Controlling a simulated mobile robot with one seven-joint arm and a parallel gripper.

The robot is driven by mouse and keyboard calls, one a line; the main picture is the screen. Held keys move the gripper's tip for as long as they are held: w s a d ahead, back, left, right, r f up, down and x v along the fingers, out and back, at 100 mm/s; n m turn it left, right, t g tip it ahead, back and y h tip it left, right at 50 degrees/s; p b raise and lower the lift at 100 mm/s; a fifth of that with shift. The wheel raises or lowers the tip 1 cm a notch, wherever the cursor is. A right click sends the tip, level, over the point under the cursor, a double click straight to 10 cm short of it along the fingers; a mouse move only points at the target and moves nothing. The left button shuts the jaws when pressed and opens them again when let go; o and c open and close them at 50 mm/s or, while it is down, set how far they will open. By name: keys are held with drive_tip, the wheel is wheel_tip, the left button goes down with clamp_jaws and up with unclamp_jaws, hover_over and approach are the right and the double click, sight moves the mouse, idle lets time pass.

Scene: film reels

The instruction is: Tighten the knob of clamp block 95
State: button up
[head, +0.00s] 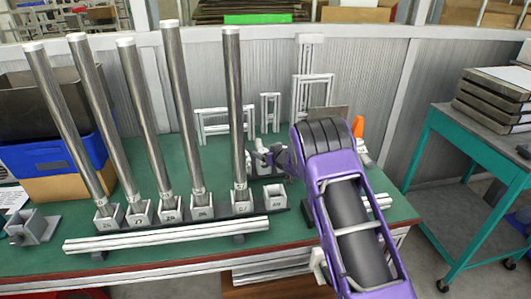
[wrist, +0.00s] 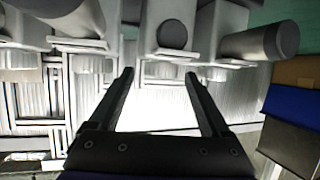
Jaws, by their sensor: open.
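Several pale clamp blocks with small number labels stand in a row on the green bench; one block (head: 242,203) at the right holds a tall steel tube (head: 235,110). An empty block (head: 273,196) stands beside it. I cannot read 95 on any label, so I cannot tell which block it is. My gripper (head: 262,158) is behind the right end of the row, partly hidden by my purple arm. In the wrist view its two dark fingers (wrist: 158,73) are apart and empty. Beyond them show pale blocks, a round grey knob (wrist: 172,35) and a dark cylindrical knob (wrist: 270,40).
Several more tubes lean or stand in the row's left blocks. A pale rail (head: 165,236) lies in front of the row. A separate block (head: 35,228) sits at the bench's left. Pale frames (head: 225,123) stand behind, with an orange cone (head: 358,127) at right.

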drive_tip(key=shift+w+a, duration=0.1)
drive_tip(key=shift+w, duration=0.05)
clamp_jaws()
drive_tip(key=shift+f+b, duration=0.2)
drive_tip(key=shift+b, duration=0.2)
drive_tip(key=shift+m+h+b, duration=0.3)
drive_tip(key=shift+b, duration=0.25)
drive_tip(key=t+h+b, duration=0.1)
drive_tip(key=b, duration=0.1)
drive_tip(key=shift+a+m+b, duration=0.2)
drive_tip(key=shift+m+b, duration=0.1)
drive_tip(key=shift+m, duration=0.1)
drive_tip(key=shift+r+m+h+b, duration=0.1)
drive_tip(key=shift+m+h+b, duration=0.5)
drive_tip(key=shift+m+h, duration=0.1)
drive_tip(key=shift+a+m+t+h, duration=0.1)
drive_tip(key=shift+m+t+h, duration=0.2)
drive_tip(key=shift+m+h, duration=0.7)
